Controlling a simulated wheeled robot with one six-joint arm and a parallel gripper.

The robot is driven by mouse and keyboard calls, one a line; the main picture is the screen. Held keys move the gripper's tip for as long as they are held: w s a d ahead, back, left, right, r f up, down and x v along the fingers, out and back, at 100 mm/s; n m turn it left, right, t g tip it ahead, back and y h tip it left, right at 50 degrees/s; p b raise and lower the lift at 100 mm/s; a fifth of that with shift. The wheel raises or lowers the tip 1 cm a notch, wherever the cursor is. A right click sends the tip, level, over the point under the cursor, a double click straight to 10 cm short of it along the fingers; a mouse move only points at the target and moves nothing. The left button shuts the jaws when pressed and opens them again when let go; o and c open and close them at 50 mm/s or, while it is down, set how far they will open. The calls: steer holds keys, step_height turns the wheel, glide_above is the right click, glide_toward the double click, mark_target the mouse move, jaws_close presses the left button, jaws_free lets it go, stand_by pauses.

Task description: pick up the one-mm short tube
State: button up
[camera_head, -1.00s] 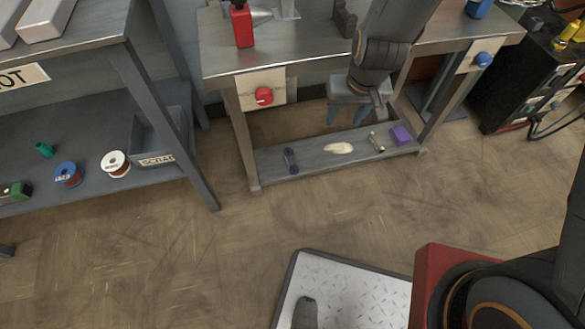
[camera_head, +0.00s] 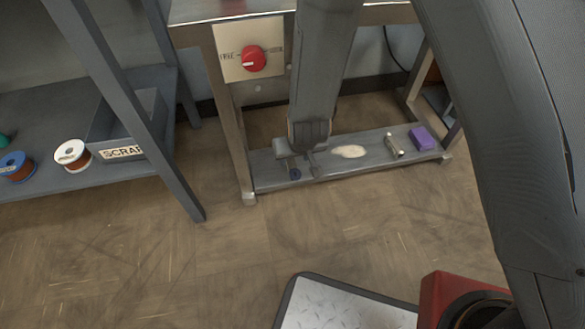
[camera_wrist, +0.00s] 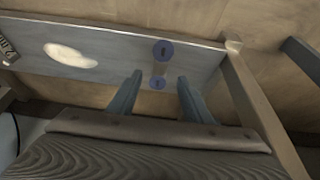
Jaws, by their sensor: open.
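A short tube with dark blue end caps (camera_wrist: 163,50) lies on the low shelf of the workbench in the wrist view. In the head view only one blue end (camera_head: 295,174) shows, the rest hidden by my gripper (camera_head: 300,168). In the wrist view my gripper (camera_wrist: 159,80) is open, with the tube's nearer end seen between its two fingertips; contact cannot be told. I cannot read a one-mm mark on either tube.
The low shelf (camera_head: 365,167) also holds a pale flat patch (camera_head: 348,152) and a purple block (camera_head: 422,138). A bench leg (camera_head: 240,165) stands close left of my gripper. A scrap bin (camera_head: 125,135) and spools sit on the left rack.

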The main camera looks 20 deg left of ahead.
mark_target(292, 164)
steer(key=shift+b+x, duration=2.45)
steer(key=shift+x, duration=1)
steer(key=shift+r, duration=0.1)
steer(key=shift+f, duration=0.3)
jaws_close()
steer(key=shift+r, duration=0.15)
